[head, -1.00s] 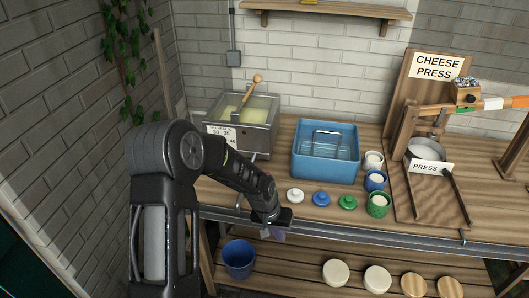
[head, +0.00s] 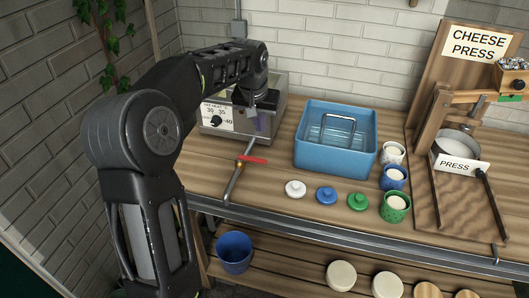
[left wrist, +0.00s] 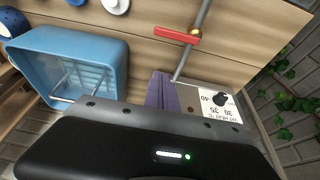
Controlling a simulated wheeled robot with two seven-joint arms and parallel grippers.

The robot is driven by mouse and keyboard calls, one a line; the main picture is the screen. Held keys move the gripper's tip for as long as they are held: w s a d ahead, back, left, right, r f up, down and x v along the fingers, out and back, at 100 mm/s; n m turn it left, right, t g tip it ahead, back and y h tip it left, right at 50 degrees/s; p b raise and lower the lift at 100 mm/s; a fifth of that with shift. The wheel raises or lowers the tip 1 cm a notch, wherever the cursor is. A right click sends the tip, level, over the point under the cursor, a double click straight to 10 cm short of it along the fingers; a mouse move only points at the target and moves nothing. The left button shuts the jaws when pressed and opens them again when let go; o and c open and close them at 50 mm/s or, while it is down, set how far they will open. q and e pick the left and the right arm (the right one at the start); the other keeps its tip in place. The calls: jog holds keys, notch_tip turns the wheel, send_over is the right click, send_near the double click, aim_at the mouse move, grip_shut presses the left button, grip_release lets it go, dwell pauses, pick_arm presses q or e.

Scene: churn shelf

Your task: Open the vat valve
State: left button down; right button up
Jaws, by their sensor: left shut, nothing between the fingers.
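The steel vat (head: 278,86) stands at the back left of the bench, with a white dial label (head: 215,117) on its front. A thin metal pipe (head: 236,178) runs from it toward the bench's front edge. The red valve handle (head: 252,160) sits on this pipe, lying across it; it also shows at the top of the left wrist view (left wrist: 176,38). My left gripper (head: 263,124) points down at the vat's front, its purple fingers shut and empty, apart from the handle. In the left wrist view the fingers (left wrist: 162,92) are beside the pipe. My right gripper is not visible.
A blue tub (head: 336,155) stands right of the vat. White, blue and green lids (head: 326,195) and small pots (head: 396,206) sit in front of and beside it. The cheese press (head: 458,150) is at right. A blue bucket (head: 235,253) is below the bench.

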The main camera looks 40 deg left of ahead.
aim_at(252, 160)
pick_arm(q)
jog(key=f+p, duration=0.1)
jog(key=f, duration=0.2)
jog(key=f+p, duration=0.1)
jog(key=f, duration=0.2)
jog(key=s+f+p, duration=0.1)
jog(key=f, duration=0.2)
jog(key=shift+d+f, duration=0.15)
dwell(0.4)
